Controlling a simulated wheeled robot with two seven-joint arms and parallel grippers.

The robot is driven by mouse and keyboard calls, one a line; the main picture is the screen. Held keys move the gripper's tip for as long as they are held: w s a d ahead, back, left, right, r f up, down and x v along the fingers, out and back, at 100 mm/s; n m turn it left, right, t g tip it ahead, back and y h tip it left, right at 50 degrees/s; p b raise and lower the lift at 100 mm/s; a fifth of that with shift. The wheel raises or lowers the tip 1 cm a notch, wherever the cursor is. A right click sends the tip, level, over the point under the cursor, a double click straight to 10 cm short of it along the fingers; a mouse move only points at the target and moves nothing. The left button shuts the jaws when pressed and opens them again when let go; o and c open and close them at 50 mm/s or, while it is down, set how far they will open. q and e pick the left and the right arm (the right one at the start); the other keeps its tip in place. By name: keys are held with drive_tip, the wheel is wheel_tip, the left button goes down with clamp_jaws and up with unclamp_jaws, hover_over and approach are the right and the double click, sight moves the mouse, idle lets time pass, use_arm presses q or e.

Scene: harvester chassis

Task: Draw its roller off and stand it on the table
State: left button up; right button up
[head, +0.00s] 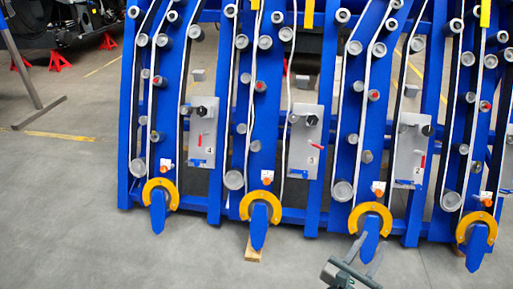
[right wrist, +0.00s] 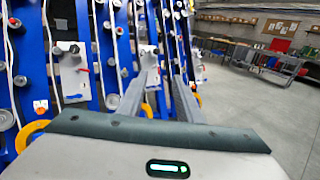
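Several grey rollers stick out from the blue harvester chassis (head: 320,190). Large ones sit low, such as the roller (head: 343,191) above a yellow ring. Which roller is meant, I cannot tell. My right gripper (head: 366,256) is at the bottom of the head view, in front of the chassis foot and below the rollers. Its two fingers are apart with nothing between them. In the right wrist view the open fingers (right wrist: 160,100) point towards the chassis. My left gripper is not in view. A table-like bench (right wrist: 270,58) stands far back at the right.
Yellow curved pieces (head: 370,212) and pointed blue feet line the chassis bottom. Grey numbered panels (head: 305,141) with red levers sit between the blue columns. A wooden block (head: 253,249) lies under one foot.

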idle(0.4)
drive_tip(key=a+f+n+t+y, duration=0.1)
drive_tip(key=a+f+n+y, duration=0.55)
drive_tip(key=f+n, duration=0.7)
drive_tip(key=a+f+n+t+y, duration=0.1)
drive_tip(key=a+f+n+y, duration=0.65)
drive_tip(key=n, duration=0.95)
drive_tip(key=s+d+f+n+g, duration=0.1)
drive_tip(key=s+f+n+g, duration=0.2)
drive_tip(key=f, duration=0.7)
drive_tip(key=s+d+f+n+g, duration=0.1)
drive_tip(key=s+f+n+g, duration=0.2)
drive_tip(key=s+f+n, duration=0.4)
drive_tip(key=s+d+f+n+g, duration=0.1)
drive_tip(key=s+f+n+g, duration=0.2)
drive_tip(key=s+f, duration=0.9)
drive_tip(key=f+n, duration=0.1)
drive_tip(key=n, duration=0.2)
drive_tip(key=shift+d+f+g+h, duration=0.25)
drive_tip(key=shift+f+g+h, duration=0.05)
drive_tip(key=shift+h, duration=0.1)
